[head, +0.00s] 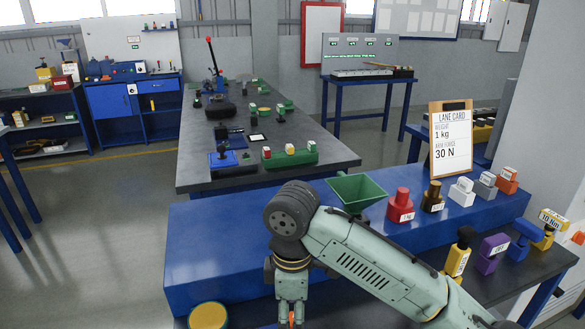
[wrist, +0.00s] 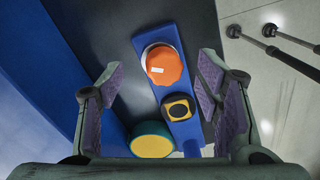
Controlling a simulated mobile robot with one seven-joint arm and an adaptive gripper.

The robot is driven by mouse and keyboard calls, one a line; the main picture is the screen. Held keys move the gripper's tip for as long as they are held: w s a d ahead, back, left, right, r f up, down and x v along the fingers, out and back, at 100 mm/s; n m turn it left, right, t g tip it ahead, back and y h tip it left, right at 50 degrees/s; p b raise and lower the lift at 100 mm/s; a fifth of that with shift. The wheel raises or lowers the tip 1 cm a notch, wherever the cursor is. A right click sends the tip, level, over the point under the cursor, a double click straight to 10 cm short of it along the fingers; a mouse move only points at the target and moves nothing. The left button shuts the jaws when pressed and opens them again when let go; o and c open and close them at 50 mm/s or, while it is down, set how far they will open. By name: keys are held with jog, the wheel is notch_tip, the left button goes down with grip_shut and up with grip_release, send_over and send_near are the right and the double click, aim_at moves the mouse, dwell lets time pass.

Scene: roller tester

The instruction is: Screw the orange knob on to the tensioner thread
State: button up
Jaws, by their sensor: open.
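The orange knob (wrist: 163,64), with a small white label, sits on a pale round base at one end of a blue bar (wrist: 168,36) in the wrist view. My gripper (wrist: 160,72) is open, its two purple-padded fingers on either side of the knob with a gap to each. In the head view my gripper (head: 291,314) points down at the bottom edge, with a bit of orange showing between its fingers. No bare tensioner thread can be made out.
A yellow-topped drum with a teal rim (wrist: 150,142) stands close by; it also shows in the head view (head: 208,316). A raised blue bench (head: 215,240) carries a green hopper (head: 356,190), several coloured weights and a lane card (head: 450,140). Several tools stand at right.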

dwell(0.3)
jog(key=n, duration=0.5)
jog(key=shift+n, duration=0.3)
jog(key=n, duration=0.5)
jog(key=shift+n, duration=0.8)
jog(key=n, duration=1)
jog(key=shift+a+n, duration=0.1)
jog(key=shift+n, duration=0.3)
jog(key=shift+f, duration=0.15)
